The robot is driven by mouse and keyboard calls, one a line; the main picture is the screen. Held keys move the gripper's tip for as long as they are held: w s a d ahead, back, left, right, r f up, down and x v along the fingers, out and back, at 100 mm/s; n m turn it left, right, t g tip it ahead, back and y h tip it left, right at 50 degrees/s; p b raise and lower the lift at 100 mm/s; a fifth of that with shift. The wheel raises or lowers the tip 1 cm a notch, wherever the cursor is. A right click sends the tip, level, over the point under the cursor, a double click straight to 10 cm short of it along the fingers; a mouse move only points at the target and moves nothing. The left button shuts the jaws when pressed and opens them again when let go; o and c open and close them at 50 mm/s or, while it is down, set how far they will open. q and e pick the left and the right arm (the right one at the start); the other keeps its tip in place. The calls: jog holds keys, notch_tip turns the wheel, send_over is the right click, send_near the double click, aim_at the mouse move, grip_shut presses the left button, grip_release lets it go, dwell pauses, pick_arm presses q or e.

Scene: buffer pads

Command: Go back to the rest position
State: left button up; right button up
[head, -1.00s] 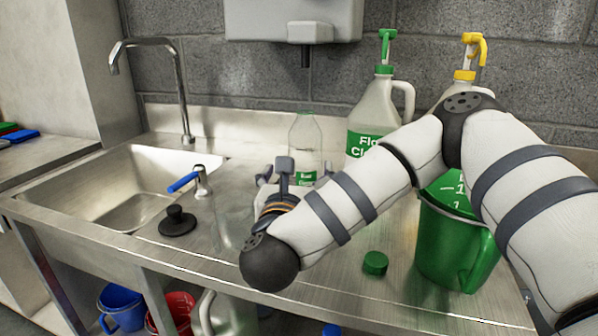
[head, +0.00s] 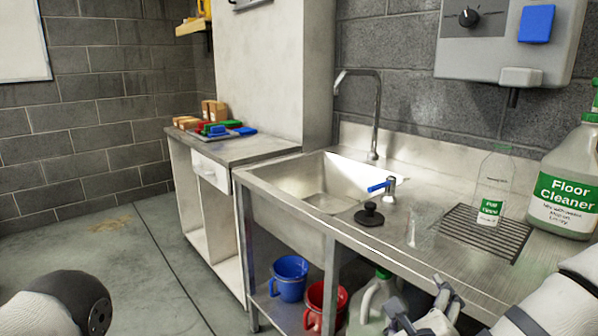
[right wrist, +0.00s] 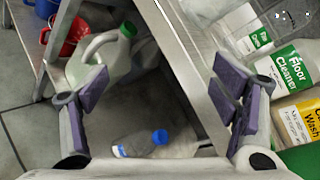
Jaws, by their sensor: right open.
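My right gripper (head: 420,300) is at the bottom right of the head view, in front of the steel sink counter's front edge (head: 375,250). In the right wrist view its two purple-padded fingers (right wrist: 163,90) are wide apart with nothing between them. That view looks down past the counter edge to the lower shelf and the floor. A white and black part of my left arm shows at the bottom left of the head view. My left gripper is out of the picture.
Below are a blue bucket (head: 290,278), a red bucket (head: 325,305) and a pale jug (right wrist: 105,60). The floor at left is clear.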

jog(key=s+a+f+n+g+y, duration=0.2)
jog(key=s+f+n+g+y, duration=0.1)
jog(key=s+f+n, duration=0.55)
jog(key=s+a+f+n+g+y, duration=0.2)
jog(key=s+a+f+n+g, duration=0.15)
jog(key=s+f+n, duration=0.45)
jog(key=s+d+f+n+g, duration=0.2)
jog(key=s+n+g, duration=0.1)
jog(key=s, duration=0.5)
jog(key=s+d+f+n+g, duration=0.2)
jog(key=s+d+n+g, duration=0.1)
jog(key=s+n, duration=0.3)
jog(key=s+d+f+n+g, duration=0.2)
jog(key=s+n+g, duration=0.2)
jog(key=s, duration=0.7)
jog(key=shift+d+h+p, duration=0.3)
jog(key=shift+d+h, duration=0.05)
jog(key=shift+h, duration=0.05)
jog(key=shift+n, duration=0.25)
